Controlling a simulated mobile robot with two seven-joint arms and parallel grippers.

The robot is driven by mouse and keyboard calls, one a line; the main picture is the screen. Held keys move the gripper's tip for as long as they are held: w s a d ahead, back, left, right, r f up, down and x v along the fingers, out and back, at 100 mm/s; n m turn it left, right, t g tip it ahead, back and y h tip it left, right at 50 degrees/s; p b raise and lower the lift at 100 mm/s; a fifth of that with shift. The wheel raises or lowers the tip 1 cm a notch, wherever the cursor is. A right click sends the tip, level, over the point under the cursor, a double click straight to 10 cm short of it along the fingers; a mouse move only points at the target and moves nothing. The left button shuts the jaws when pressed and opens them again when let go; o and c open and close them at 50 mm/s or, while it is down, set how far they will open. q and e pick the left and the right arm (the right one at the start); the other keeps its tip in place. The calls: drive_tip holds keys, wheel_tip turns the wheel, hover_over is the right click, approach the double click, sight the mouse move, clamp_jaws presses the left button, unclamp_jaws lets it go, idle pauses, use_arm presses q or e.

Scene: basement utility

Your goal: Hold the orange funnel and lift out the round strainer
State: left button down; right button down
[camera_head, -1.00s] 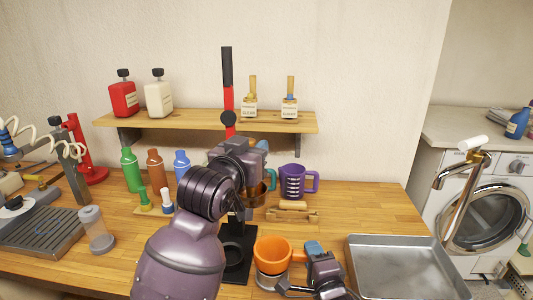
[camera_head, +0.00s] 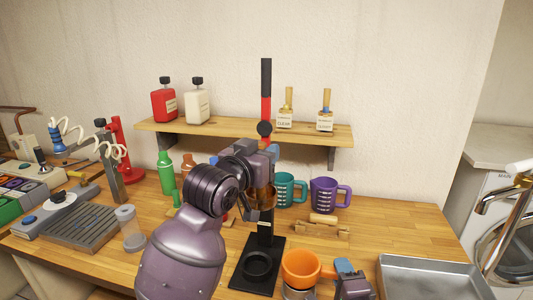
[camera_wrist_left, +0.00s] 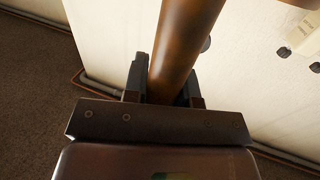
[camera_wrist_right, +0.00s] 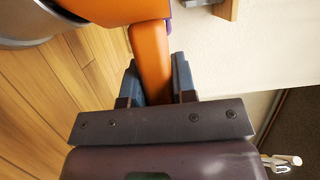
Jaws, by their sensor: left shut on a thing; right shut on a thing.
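The orange funnel (camera_head: 299,268) sits over a grey metal container (camera_head: 298,293) at the front of the bench. My right gripper (camera_head: 342,268) is shut on the funnel's handle; the orange handle (camera_wrist_right: 152,60) runs between its jaws in the right wrist view. My left gripper (camera_head: 264,160) is shut and raised in front of the black-and-red post. A brown round piece (camera_head: 263,198), which looks like the round strainer, hangs below it, apart from the funnel. Its brown handle (camera_wrist_left: 182,45) is between the jaws in the left wrist view. The inside of the funnel is not clear.
A black stand base (camera_head: 246,279) with a round ring lies left of the funnel. A metal tray (camera_head: 430,275) is at right. Teal (camera_head: 283,190) and purple (camera_head: 323,195) mugs and a wooden block (camera_head: 322,226) stand behind. A shelf (camera_head: 245,133) with bottles hangs above.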

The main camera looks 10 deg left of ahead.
drive_tip(key=c, duration=0.8)
unclamp_jaws()
drive_tip(key=shift+c, duration=0.2)
